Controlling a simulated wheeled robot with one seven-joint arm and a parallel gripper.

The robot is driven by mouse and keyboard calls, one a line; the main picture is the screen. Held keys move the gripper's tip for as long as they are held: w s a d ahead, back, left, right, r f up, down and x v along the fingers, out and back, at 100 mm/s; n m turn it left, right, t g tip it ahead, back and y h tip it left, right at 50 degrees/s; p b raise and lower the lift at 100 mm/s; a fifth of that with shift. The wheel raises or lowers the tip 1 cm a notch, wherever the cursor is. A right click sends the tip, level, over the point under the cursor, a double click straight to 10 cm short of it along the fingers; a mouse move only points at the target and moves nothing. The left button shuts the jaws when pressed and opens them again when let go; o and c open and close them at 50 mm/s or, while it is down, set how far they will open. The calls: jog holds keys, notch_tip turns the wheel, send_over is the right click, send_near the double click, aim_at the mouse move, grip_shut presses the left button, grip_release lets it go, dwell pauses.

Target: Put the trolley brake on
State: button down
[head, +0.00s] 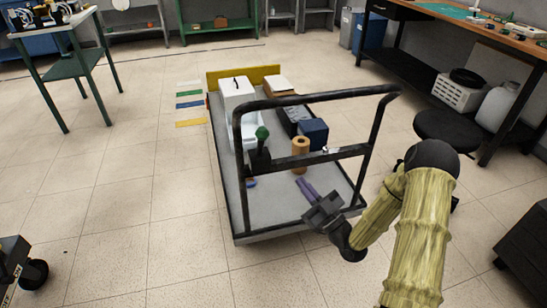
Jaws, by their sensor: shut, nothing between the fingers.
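The trolley (285,221) has a grey deck and a black tube push handle (318,97) at its near end. An upright dark lever with a green knob (262,133) shows behind the handle's left post; I cannot tell for sure that it is the brake. My gripper (303,185), with purple fingers, is shut and empty. It appears over the near right part of the deck, below the handle's crossbar and to the right of the green knob. The trolley's wheels are hidden.
The trolley carries a white box (236,92), an orange-brown roll (300,150) and a dark blue box (314,132). A black stool (446,130) and a workbench (440,62) stand to the right. Tiled floor (130,215) to the left is mostly clear.

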aim_at(266, 138)
jog(key=shift+w+r, duration=0.1)
jog(key=shift+r, duration=0.05)
jog(key=x, duration=1.4)
jog(key=shift+b, duration=0.3)
